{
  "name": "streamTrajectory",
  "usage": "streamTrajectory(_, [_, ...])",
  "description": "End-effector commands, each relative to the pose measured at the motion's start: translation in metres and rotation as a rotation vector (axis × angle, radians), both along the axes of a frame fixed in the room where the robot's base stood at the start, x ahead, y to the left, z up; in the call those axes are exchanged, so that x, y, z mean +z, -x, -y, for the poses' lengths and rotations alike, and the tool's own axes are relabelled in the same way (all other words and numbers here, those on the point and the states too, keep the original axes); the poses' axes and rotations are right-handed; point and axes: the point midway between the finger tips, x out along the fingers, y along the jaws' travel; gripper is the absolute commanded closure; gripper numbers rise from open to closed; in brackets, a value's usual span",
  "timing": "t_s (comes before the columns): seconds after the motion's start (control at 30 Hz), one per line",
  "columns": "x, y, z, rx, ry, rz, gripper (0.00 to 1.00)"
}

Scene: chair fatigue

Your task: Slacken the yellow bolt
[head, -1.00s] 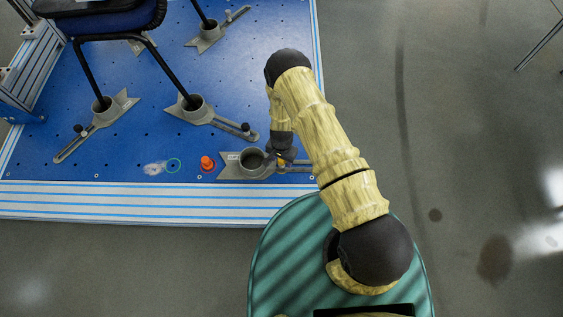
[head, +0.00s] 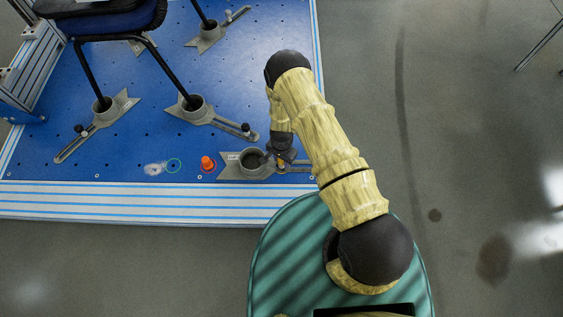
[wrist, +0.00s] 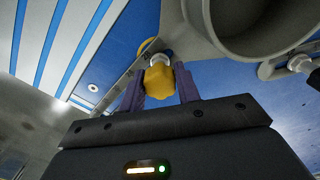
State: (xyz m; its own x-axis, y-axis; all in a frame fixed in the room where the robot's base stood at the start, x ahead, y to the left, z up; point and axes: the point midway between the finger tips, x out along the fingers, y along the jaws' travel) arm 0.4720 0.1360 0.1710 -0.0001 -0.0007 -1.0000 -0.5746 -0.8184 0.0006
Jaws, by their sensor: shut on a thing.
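The yellow bolt (wrist: 159,80) shows in the wrist view between the two purple fingers of my gripper (wrist: 160,93), which are shut on it. A pale metal collar sits at its far end, beside the slotted arm of a grey clamp foot (head: 232,168). In the head view, my gripper (head: 283,160) is low over the right side of this clamp's round cup. Only a speck of yellow shows there; my wrist hides most of the bolt.
An orange knob (head: 207,164) stands on the blue perforated plate (head: 120,145) left of the clamp. A chair (head: 100,20) has its legs in similar grey clamps (head: 193,106) farther back. Bare plate lies between them. The plate's striped front edge (head: 120,205) is close to my base.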

Motion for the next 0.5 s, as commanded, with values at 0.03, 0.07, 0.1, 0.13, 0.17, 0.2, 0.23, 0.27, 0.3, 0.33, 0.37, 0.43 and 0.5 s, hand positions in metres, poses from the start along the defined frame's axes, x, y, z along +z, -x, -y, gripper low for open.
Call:
streamTrajectory(0.03, [0.0001, -0.0002, -0.0005, -0.001, -0.001, 0.001, 0.75])
streamTrajectory(0.07, [0.0001, -0.0002, -0.0005, -0.001, -0.001, 0.001, 0.75])
streamTrajectory(0.1, [0.0002, -0.0002, -0.0005, 0.004, -0.001, 0.001, 0.75])
streamTrajectory(0.13, [0.0004, -0.0002, -0.0005, 0.018, -0.001, 0.001, 0.75])
streamTrajectory(0.17, [0.0006, -0.0002, -0.0005, 0.039, -0.001, 0.001, 0.75])
streamTrajectory(0.2, [0.0008, -0.0002, -0.0005, 0.075, -0.001, 0.001, 0.75])
streamTrajectory(0.23, [0.0008, -0.0003, -0.0005, 0.098, -0.001, 0.001, 0.75])
streamTrajectory(0.27, [0.0006, -0.0003, -0.0005, 0.114, -0.001, 0.0, 0.75])
streamTrajectory(0.3, [0.0004, -0.0002, -0.0005, 0.122, -0.001, 0.0, 0.75])
streamTrajectory(0.33, [0.0002, -0.0002, -0.0005, 0.121, -0.001, 0.0, 0.75])
streamTrajectory(0.37, [0.0002, -0.0003, -0.0004, 0.12, -0.001, 0.0, 0.75])
streamTrajectory(0.43, [0.0001, -0.0002, -0.0003, 0.12, -0.001, 0.0, 0.75])
streamTrajectory(0.5, [0.0002, -0.0002, -0.0002, 0.128, -0.001, 0.0, 0.75])
